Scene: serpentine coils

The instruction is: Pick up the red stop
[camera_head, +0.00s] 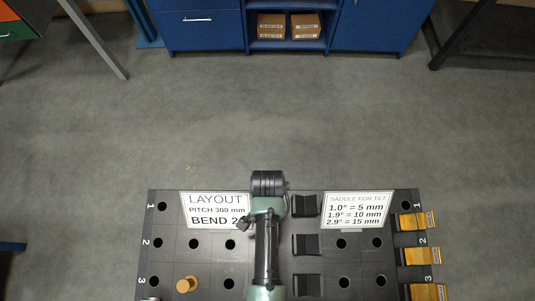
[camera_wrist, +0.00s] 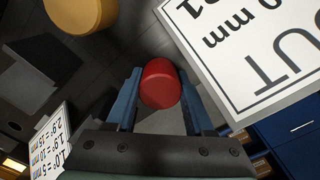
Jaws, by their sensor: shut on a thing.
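The red stop (camera_wrist: 160,84) is a short round red piece, seen in the wrist view between the two blue fingers of my gripper (camera_wrist: 158,76). The fingers are shut on it, one on each side. Its lower part is hidden, and I cannot tell how far it is from the board. In the head view my arm covers the middle of the board, and the red stop does not show there.
The dark perforated board (camera_head: 210,262) bears a LAYOUT sign (camera_head: 214,209), a tilt sign (camera_head: 356,209), black saddles (camera_head: 305,244) and a tan peg (camera_head: 187,285). Orange clamps (camera_head: 413,222) line its right edge. Blue cabinets (camera_head: 205,32) stand beyond open grey floor.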

